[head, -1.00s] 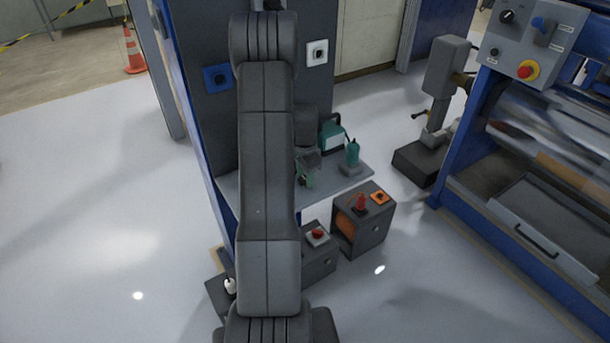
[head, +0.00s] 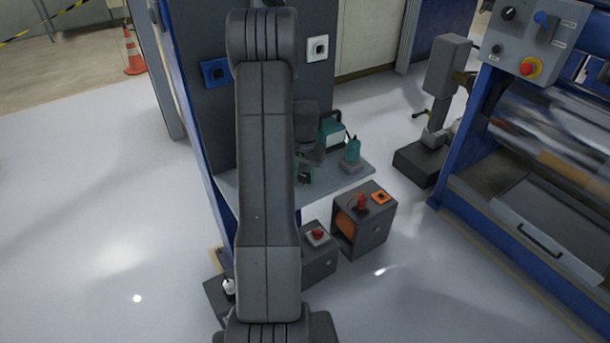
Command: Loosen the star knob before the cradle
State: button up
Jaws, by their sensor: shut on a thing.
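My arm runs up the middle of the head view and hides much of the shelf. My gripper (head: 306,167) is low over the grey shelf (head: 335,188), just right of my arm. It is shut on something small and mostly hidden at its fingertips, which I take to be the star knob. The knob's shape cannot be made out. A teal device (head: 331,130) with a dark handle stands behind and right of my gripper. A teal upright piece (head: 353,150) on a grey base stands further right. I cannot tell which part is the cradle.
Below the shelf stand a grey box with a red button (head: 317,234) and a box with a red knob and orange parts (head: 376,230). A dark panel rises behind the shelf. A blue-framed roller machine (head: 475,215) is at the right. The floor at left is clear.

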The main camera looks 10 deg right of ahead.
aim_at(305, 176)
jog(key=n+b, duration=0.1)
jog(key=n, duration=0.5)
jog(key=n+b, duration=0.1)
jog(key=n, duration=0.4)
jog(key=shift+n, duration=0.4)
jog(key=shift+w, duration=0.1)
jog(key=o, duration=1)
notch_tip(305, 176, up, 14)
jog(key=shift+f, duration=0.1)
